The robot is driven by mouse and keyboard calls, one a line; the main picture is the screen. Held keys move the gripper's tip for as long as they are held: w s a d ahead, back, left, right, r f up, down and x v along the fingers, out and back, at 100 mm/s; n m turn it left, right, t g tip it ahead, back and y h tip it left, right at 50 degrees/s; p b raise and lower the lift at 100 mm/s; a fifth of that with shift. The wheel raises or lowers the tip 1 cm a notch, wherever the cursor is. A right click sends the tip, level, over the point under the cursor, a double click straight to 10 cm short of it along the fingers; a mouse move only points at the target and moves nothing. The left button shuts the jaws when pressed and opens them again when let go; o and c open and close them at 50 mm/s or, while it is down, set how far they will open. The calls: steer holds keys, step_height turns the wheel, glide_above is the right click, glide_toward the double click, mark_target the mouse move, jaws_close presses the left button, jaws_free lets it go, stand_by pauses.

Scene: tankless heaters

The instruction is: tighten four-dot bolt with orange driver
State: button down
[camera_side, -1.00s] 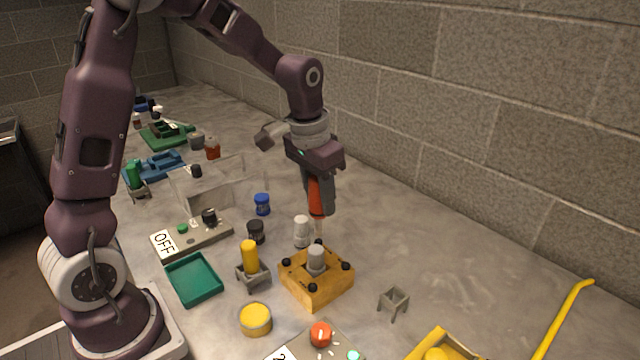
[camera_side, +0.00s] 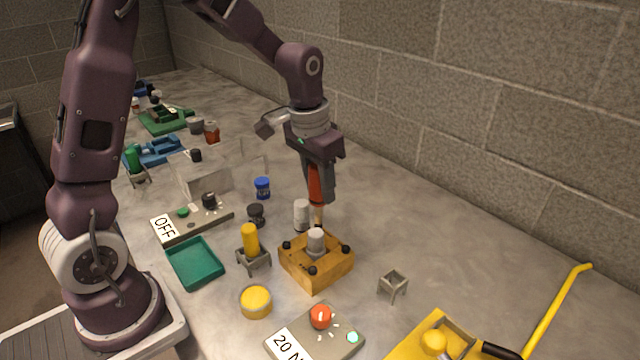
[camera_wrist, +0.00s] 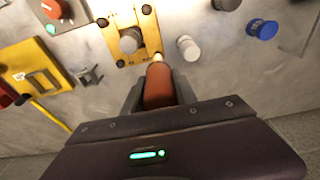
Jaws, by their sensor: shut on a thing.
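The orange driver (camera_side: 316,183) is upright in my gripper (camera_side: 318,196), which is shut on its handle. The handle also shows between the fingers in the wrist view (camera_wrist: 158,88). The driver's tip points down at the back corner of a yellow-orange block (camera_side: 318,271), where a bolt is hidden by the tip. I cannot tell whether the tip touches it. Three black bolts show at the block's other corners: left (camera_side: 285,245), front (camera_side: 312,270) and right (camera_side: 345,246). A grey cylinder (camera_side: 316,239) stands in the block's middle. Dot marks on the bolts are too small to read.
A white-grey cylinder (camera_side: 301,214) stands close behind the block. A yellow driver (camera_side: 250,239) stands in a grey holder to the left. An empty grey holder (camera_side: 393,285) is to the right. A torque panel (camera_side: 315,334) is in front.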

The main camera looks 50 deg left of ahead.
steer(key=shift+f, duration=0.55)
stand_by(1.8)
steer(key=shift+r, duration=3.55)
